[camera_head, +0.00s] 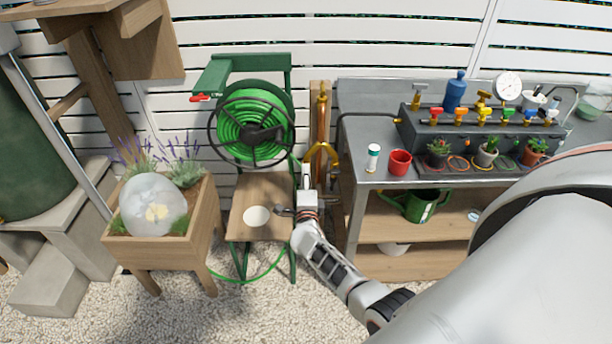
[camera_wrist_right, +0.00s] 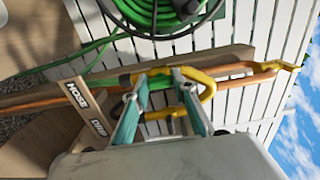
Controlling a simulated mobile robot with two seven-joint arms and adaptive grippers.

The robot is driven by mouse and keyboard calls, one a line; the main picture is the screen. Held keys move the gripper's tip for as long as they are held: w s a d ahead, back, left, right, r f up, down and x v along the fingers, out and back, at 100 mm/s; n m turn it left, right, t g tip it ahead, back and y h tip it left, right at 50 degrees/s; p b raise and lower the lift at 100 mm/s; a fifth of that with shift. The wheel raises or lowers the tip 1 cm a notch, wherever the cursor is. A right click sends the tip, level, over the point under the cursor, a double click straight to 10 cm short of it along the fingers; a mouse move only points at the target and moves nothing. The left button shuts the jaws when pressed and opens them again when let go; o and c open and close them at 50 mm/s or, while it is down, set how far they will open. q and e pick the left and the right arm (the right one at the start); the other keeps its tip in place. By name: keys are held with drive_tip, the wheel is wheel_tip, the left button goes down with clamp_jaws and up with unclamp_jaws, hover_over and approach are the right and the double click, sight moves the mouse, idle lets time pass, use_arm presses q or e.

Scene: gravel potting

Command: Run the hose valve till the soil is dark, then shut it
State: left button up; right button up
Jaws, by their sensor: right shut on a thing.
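A wooden post (camera_head: 319,125) with a copper-coloured pipe stands between the green hose reel and the steel bench. A curved yellow handle (camera_head: 324,150), apparently the hose valve's, sits on it. It also shows as a yellow bend with a dark end in the right wrist view (camera_wrist_right: 207,84), near a "HOSE" label (camera_wrist_right: 75,94). My right gripper (camera_head: 307,172) is at this handle and shut on it; its teal fingers (camera_wrist_right: 160,85) straddle the yellow part. The green hose (camera_head: 258,125) is coiled on the reel. My left gripper is not in view.
A planter box (camera_head: 150,250) with lavender and a glass globe (camera_head: 152,205) stands left. A small wooden table (camera_head: 262,190) is under the reel. The bench (camera_head: 365,140) on the right holds a red cup (camera_head: 400,163), potted plants and a valve manifold (camera_head: 470,140).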

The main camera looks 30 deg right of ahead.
idle(0.4)
drive_tip(key=o, duration=1.1)
drive_tip(key=v, duration=1.2)
drive_tip(key=shift+s, duration=0.1)
